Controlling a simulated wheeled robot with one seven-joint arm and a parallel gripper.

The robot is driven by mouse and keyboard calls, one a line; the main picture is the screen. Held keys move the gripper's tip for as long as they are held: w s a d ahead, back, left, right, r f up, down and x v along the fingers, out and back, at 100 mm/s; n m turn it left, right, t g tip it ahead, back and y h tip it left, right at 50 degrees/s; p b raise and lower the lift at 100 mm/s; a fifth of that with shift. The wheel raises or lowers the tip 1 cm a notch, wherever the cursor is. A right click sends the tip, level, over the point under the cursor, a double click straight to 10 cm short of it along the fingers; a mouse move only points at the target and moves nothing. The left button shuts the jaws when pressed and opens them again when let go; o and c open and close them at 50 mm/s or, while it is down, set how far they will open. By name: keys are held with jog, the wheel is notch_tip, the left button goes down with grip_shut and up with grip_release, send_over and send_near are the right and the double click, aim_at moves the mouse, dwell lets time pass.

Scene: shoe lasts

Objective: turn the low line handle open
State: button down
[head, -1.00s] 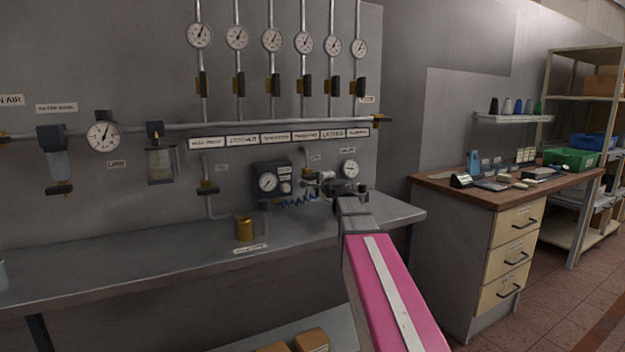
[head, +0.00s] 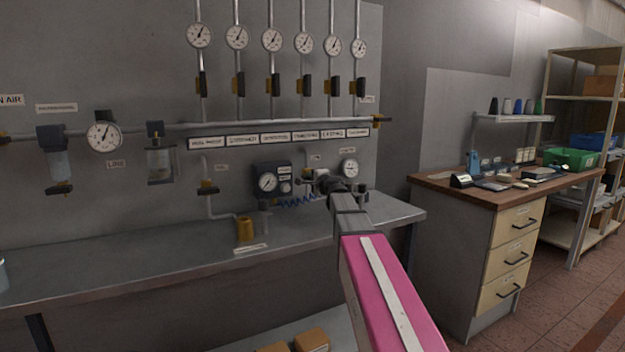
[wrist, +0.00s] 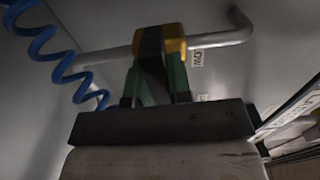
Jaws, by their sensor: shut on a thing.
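In the wrist view a black handle (wrist: 151,42) sits on a yellow valve body (wrist: 176,47) on a grey pipe (wrist: 105,56). My gripper (wrist: 160,72) has its green fingers shut on the black handle, one on either side of it. The handle stands across the pipe in this picture. A small label (wrist: 196,58) beside the valve is too blurred to read surely. In the head view my gripper (head: 324,183) is at the wall panel above the bench, and it hides the valve and handle there.
A blue coiled hose (wrist: 45,45) hangs close to the left of my gripper. A dark regulator box (head: 271,180) is left of it, and a round gauge (head: 349,168) is just right. The steel bench (head: 150,265) lies below, mostly clear.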

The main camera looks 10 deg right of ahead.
jog(key=shift+n, duration=0.3)
jog(key=n, duration=0.3)
jog(key=shift+n, duration=0.4)
jog(key=n, duration=0.4)
jog(key=shift+n, duration=0.3)
jog(key=n, duration=0.8)
jog(key=shift+n, duration=0.3)
jog(key=c, duration=1)
grip_release()
jog(key=shift+c, duration=0.2)
jog(key=shift+s, duration=0.15)
